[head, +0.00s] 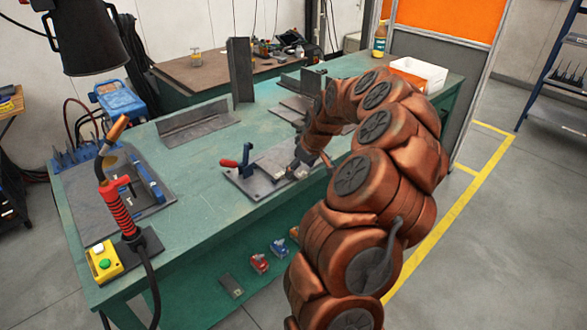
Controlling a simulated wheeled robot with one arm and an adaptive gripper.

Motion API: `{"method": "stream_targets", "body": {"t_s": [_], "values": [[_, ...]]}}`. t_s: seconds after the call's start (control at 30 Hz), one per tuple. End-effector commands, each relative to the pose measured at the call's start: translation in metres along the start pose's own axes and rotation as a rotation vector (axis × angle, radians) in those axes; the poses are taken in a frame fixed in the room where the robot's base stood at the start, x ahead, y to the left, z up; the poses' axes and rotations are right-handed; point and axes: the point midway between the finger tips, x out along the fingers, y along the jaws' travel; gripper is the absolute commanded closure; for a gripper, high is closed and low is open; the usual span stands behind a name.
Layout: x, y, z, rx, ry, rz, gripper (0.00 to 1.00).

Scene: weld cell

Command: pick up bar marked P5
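My gripper (295,170) is small and dark in the head view. It points down at the right part of a flat grey plate (243,184) on the green bench (200,165). A small light patch, perhaps a label, shows beside its fingertips. I cannot read a P5 mark anywhere, so I cannot tell which piece is the bar. Several flat grey metal pieces (290,112) lie behind the gripper, partly hidden by my arm. The fingers are too small and dark to show whether they are open or hold anything.
A red-handled clamp (243,160) stands on the plate, left of my gripper. An angle piece (198,122) and an upright plate (240,72) stand behind. A welding torch (118,205) is at left, a white box (420,74) at back right.

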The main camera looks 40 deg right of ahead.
Motion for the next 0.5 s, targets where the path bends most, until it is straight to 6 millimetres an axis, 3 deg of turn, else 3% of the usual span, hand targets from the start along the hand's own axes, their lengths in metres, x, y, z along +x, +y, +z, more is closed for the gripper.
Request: {"method": "stream_targets", "body": {"t_s": [0.07,0.5], "values": [[0.0001,-0.0001,0.0001,0.0,0.0,0.0,0.28],[0.0,-0.0002,0.0002,-0.001,-0.001,0.0,0.74]]}}
